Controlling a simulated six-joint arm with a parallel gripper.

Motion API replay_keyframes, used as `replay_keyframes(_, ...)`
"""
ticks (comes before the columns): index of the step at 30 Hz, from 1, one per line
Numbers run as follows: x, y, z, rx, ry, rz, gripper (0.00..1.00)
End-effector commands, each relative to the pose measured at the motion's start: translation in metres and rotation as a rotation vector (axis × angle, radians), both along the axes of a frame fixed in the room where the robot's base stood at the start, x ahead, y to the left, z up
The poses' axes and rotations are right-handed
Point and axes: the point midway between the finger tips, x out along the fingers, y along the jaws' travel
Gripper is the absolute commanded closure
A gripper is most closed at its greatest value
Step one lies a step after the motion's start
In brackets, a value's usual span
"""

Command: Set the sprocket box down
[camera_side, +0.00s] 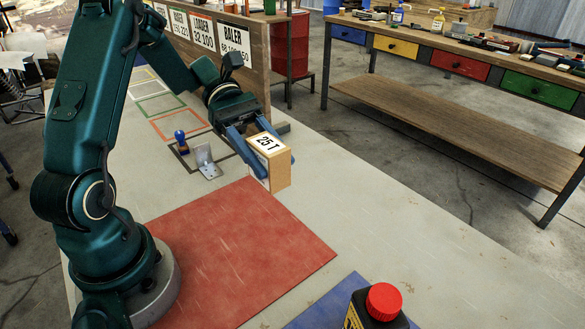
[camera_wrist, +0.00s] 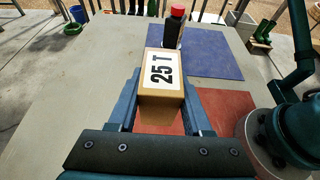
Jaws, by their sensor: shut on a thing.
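The sprocket box (camera_side: 277,169) is a tan cardboard box with a white "25 T" label on top. My gripper (camera_side: 255,150) is shut on it, with a blue finger along each side. The box looks upright and appears held above the bench (camera_side: 375,215), beyond the far edge of the red mat (camera_side: 245,250); the exact height is hard to tell. In the wrist view the box (camera_wrist: 163,76) sits between the two fingers, its label facing up.
A blue mat (camera_side: 340,305) lies at the front, with a dark red-capped bottle (camera_side: 380,305) by it. A metal bracket (camera_side: 205,160) and blue-knobbed piece (camera_side: 181,141) stand left of the box. Coloured outlines and a sign board (camera_side: 245,75) lie behind. The bench right of the box is clear.

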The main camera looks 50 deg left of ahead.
Motion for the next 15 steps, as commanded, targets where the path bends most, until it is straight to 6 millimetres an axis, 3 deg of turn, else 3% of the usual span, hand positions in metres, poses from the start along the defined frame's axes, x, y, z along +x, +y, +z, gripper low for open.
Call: replay_keyframes(15, 0.001, -0.099, -0.06, -0.001, 0.006, -0.009, 1.0)
